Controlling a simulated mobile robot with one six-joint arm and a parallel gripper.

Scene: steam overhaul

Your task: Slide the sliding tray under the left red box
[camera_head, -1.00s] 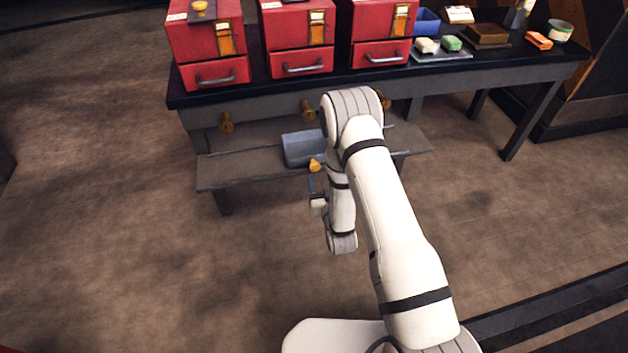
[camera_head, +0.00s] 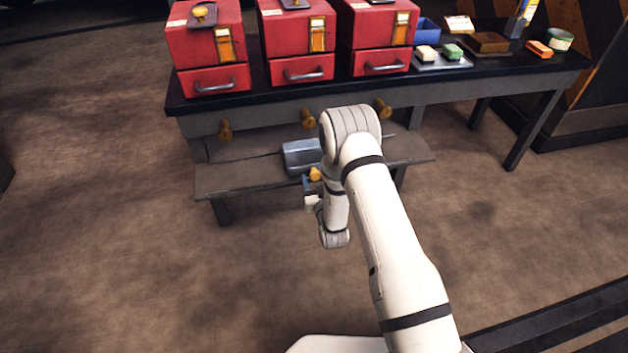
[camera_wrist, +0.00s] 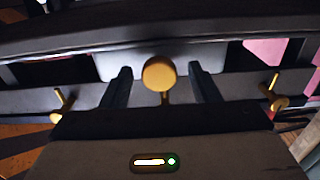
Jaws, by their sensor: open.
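The sliding tray (camera_head: 300,155) is a grey-blue box on the low shelf, below the middle red box (camera_head: 296,28). Its yellow knob (camera_head: 315,174) faces me. The left red box (camera_head: 205,40) stands on the bench top, to the left of and above the tray. My gripper (camera_head: 311,184) is at the tray's front by the knob, partly hidden by my arm. In the wrist view my gripper (camera_wrist: 160,84) is open, with the round knob (camera_wrist: 159,73) between its two fingers and a gap on each side. The pale tray (camera_wrist: 106,66) shows behind.
The low shelf (camera_head: 240,178) is bare left of the tray. Brass pegs (camera_head: 225,131) stick out from the bench front above it. A right red box (camera_head: 378,38) stands beside the middle one. Small items and a blue bin (camera_head: 426,30) sit further right. The floor in front is clear.

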